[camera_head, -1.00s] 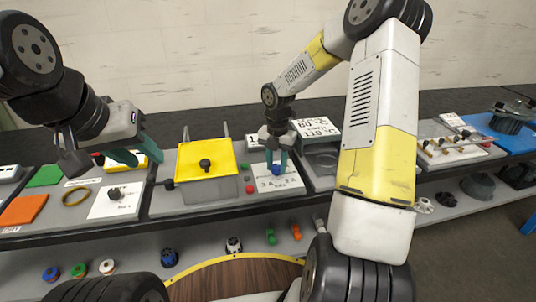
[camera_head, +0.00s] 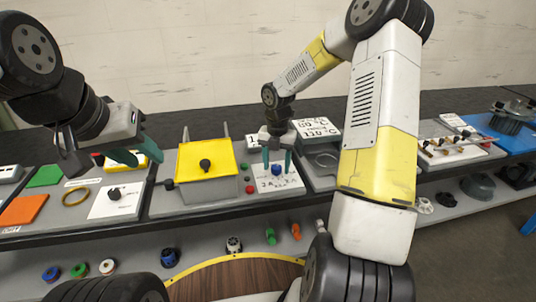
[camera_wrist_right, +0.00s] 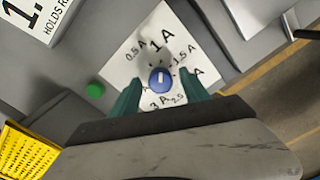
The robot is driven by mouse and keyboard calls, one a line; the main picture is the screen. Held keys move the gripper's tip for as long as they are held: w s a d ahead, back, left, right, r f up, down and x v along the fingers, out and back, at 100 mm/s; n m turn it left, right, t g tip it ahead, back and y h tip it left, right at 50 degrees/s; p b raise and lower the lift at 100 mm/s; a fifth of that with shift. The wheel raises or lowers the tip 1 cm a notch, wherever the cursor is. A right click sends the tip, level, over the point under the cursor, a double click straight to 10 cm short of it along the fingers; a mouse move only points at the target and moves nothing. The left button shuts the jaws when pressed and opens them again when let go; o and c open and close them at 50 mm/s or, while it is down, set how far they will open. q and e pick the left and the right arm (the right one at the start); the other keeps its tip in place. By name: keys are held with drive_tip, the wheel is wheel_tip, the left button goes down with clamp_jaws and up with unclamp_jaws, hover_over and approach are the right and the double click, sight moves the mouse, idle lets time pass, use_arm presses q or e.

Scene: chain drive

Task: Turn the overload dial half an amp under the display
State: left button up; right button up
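The blue overload dial (camera_head: 276,170) sits on a white plate (camera_head: 290,184) right of the yellow-lidded box. In the right wrist view the dial (camera_wrist_right: 161,80) has a pale mark lying roughly toward the 1 A label; labels run from 0.5 A around to 3 A. My right gripper (camera_head: 277,160) is open, its green fingers on either side of the dial with a gap visible. A white sign (camera_wrist_right: 38,16), cut off, starts with "1." and "HOLDS R"; I cannot identify the display for certain. My left gripper (camera_head: 137,156) is open and empty at the left.
The yellow-lidded box (camera_head: 205,165) stands just left of the dial plate, with red and green buttons between. A second plate with a black dial (camera_head: 115,194) lies at the left.

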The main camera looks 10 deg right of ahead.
sight(276, 166)
drive_tip(key=shift+r, duration=3.9)
drive_tip(key=s+r+m+t, duration=0.2)
drive_tip(key=s+r+m, duration=0.3)
drive_tip(key=s+m, duration=0.3)
drive_tip(key=s+a+r+m+t+y, duration=0.1)
drive_tip(key=s+r+m, duration=0.5)
drive_tip(key=m, duration=0.6)
drive_tip(key=s+a+r+m+t+y, duration=0.1)
drive_tip(key=s+r+m+t, duration=0.2)
drive_tip(key=s+r+m, duration=0.3)
drive_tip(key=s+m, duration=0.3)
drive_tip(key=s, duration=0.1)
drive_tip(key=shift+s+a+m, duration=0.15)
drive_tip(key=shift+s+m, duration=0.15)
drive_tip(key=shift+m, duration=0.1)
